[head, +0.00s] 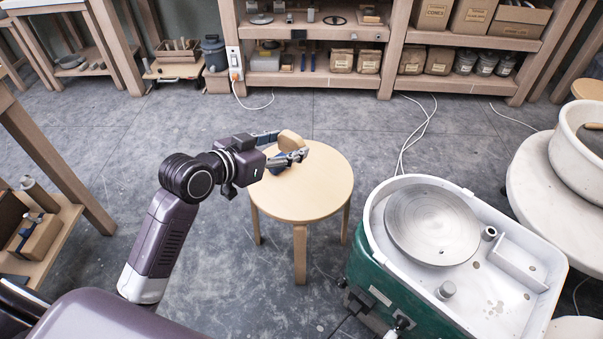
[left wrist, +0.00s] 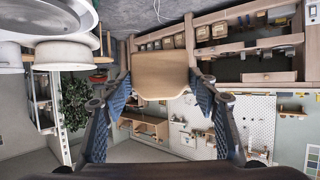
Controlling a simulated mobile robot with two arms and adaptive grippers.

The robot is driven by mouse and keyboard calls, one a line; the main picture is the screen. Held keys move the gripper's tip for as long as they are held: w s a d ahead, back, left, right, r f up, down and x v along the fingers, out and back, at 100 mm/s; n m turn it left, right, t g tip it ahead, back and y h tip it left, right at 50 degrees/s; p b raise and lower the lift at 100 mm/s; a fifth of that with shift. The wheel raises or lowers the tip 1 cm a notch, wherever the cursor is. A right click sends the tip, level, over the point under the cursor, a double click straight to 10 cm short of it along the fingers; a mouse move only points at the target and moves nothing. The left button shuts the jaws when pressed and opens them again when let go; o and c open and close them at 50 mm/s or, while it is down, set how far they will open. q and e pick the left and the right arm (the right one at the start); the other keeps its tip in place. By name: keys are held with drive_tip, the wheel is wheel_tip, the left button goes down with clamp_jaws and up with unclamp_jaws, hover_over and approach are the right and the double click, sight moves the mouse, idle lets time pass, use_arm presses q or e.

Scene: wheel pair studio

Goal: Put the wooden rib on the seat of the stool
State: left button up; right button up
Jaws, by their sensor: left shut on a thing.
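The wooden rib (head: 291,138) is a small tan piece with rounded edges. My left gripper (head: 289,147) is shut on it, and the rib shows between the blue-padded fingers in the left wrist view (left wrist: 160,75). In the head view the gripper and rib overlap the far left part of the seat of the round, light wooden stool (head: 322,185). They look to be above the seat, but I cannot tell how large the gap is. Part of the rib is hidden by the fingers. My right gripper is not in view.
A potter's wheel (head: 432,222) with a white tray and green body stands right of the stool. A pale round table with a large ring-shaped vessel (head: 570,150) is at the far right. Shelves (head: 395,60) line the back. White cables (head: 412,140) lie on the grey floor.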

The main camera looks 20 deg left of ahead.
use_arm(q)
drive_tip(key=w+d+f+n+y, duration=0.25)
drive_tip(key=w+f+y, duration=0.2)
drive_tip(key=w, duration=0.45)
drive_tip(key=shift+n+t+h, duration=0.4)
drive_tip(key=shift+n+h, duration=0.05)
drive_tip(key=f+b, duration=0.1)
drive_tip(key=f, duration=0.4)
drive_tip(key=f+b, duration=0.2)
drive_tip(key=f, duration=0.3)
drive_tip(key=f+b, duration=0.1)
drive_tip(key=f, duration=0.5)
drive_tip(key=shift+a+f+b, duration=0.1)
drive_tip(key=shift+a+b, duration=0.25)
drive_tip(key=shift+b, duration=0.05)
drive_tip(key=shift+f, duration=0.2)
wheel_tip(320, 180, down, 4)
drive_tip(key=shift+r+b, duration=0.25)
drive_tip(key=shift+b, duration=0.45)
drive_tip(key=o, duration=1.2)
drive_tip(key=shift+c, duration=0.2)
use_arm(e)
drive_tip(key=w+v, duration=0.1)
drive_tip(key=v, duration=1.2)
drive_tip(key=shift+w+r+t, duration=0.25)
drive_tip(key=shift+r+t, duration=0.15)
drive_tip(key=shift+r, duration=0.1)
